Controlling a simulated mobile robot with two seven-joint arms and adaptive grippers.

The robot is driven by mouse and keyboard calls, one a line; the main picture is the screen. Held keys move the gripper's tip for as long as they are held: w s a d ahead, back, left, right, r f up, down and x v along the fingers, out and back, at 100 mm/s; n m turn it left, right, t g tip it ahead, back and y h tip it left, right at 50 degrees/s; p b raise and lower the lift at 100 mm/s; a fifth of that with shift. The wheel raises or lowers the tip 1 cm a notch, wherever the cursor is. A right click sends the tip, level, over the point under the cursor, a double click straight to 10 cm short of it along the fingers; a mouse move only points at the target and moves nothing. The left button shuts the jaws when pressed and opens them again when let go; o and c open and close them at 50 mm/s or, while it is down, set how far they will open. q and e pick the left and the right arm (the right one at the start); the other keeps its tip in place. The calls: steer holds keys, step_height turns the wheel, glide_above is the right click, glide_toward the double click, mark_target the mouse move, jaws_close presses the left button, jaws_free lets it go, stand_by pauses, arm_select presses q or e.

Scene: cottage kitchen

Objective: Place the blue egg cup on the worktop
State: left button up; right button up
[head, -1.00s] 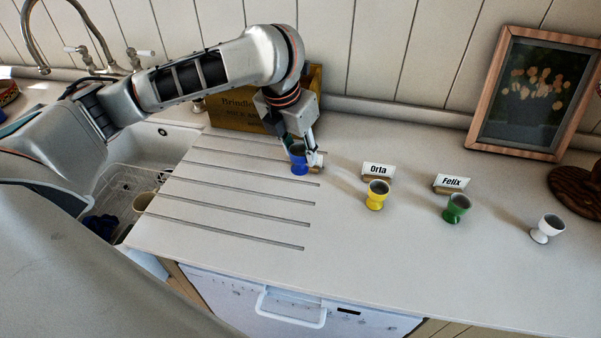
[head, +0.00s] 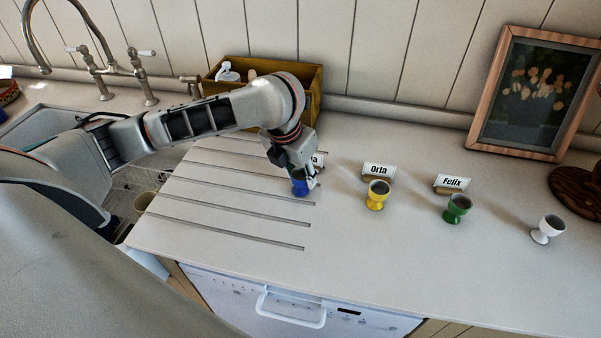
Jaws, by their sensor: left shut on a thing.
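The blue egg cup (head: 300,188) is at the right end of the grooved part of the worktop (head: 350,250). My left gripper (head: 304,176) comes down over it from behind and is shut on it. The fingers hide part of the cup, and I cannot tell whether its foot touches the worktop. A name card (head: 319,159) stands just behind it, mostly hidden by the gripper. My right gripper is not in view.
A yellow egg cup (head: 377,195) stands before the "Orta" card (head: 379,171), a green one (head: 457,208) before the "Felix" card (head: 452,183). A white egg cup (head: 547,229) stands at right. A wooden box (head: 313,90) and picture frame (head: 487,95) are behind. The front worktop is clear.

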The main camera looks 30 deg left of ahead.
arm_select(q)
steer(key=o, duration=1.1)
steer(key=shift+o, duration=0.2)
steer(key=v, duration=1.2)
steer(key=shift+s, duration=0.15)
